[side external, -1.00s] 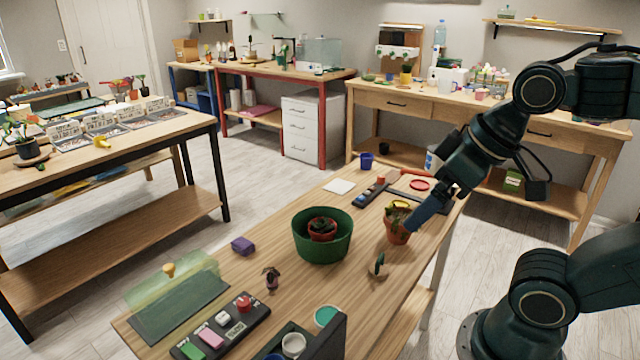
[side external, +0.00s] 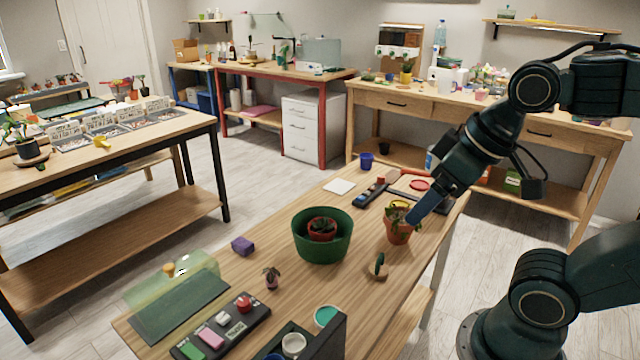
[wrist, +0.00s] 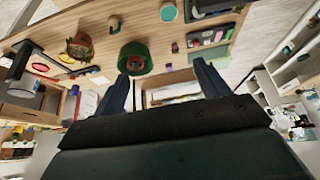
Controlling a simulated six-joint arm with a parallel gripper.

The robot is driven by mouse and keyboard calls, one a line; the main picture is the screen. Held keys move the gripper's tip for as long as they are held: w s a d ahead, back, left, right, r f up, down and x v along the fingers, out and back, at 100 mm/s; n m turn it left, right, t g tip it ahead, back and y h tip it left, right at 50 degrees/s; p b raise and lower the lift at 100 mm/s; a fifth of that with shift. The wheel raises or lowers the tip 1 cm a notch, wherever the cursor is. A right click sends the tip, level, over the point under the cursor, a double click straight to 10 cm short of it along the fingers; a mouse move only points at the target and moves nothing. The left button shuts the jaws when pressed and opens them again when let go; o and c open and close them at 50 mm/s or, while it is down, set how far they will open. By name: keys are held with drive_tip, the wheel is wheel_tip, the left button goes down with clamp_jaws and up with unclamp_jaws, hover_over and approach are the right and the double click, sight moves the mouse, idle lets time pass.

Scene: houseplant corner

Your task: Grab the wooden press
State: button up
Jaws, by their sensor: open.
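What looks like the wooden press, a small light-wood knob (side external: 169,269), shows at the near left of the table, beside a translucent yellow-green sheet; its lower part is hard to make out. I cannot pick it out surely in the wrist view. My gripper (side external: 411,222) is at the table's right side, by the terracotta pot with a plant (side external: 398,237), far from the knob. The wrist view shows its two blue fingers (wrist: 160,82) spread apart with nothing between them; whether a finger touches the pot is unclear.
A green pot (side external: 322,248) holding a small potted plant stands mid-table between gripper and knob. A purple block (side external: 243,246), a small purple-potted plant (side external: 272,279), a dark tray (side external: 222,335) and a cactus (side external: 378,267) stand around it. Bare wood lies between them.

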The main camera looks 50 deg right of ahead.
drive_tip(key=w+d+f+m+g, duration=0.2)
drive_tip(key=w+d+f+m, duration=0.1)
drive_tip(key=w+m, duration=0.25)
drive_tip(key=m+g, duration=0.4)
drive_tip(key=m, duration=0.6)
hover_over(381, 256)
wheel_tip(381, 256, down, 15)
drive_tip(key=shift+d+f+m, duration=0.2)
drive_tip(key=shift+f+m, duration=0.05)
drive_tip(key=shift+f, duration=0.2)
drive_tip(key=shift+f, duration=4.3)
drive_tip(key=shift+f, duration=0.15)
drive_tip(key=shift+a+f, duration=0.15)
drive_tip(key=shift+f, duration=2.3)
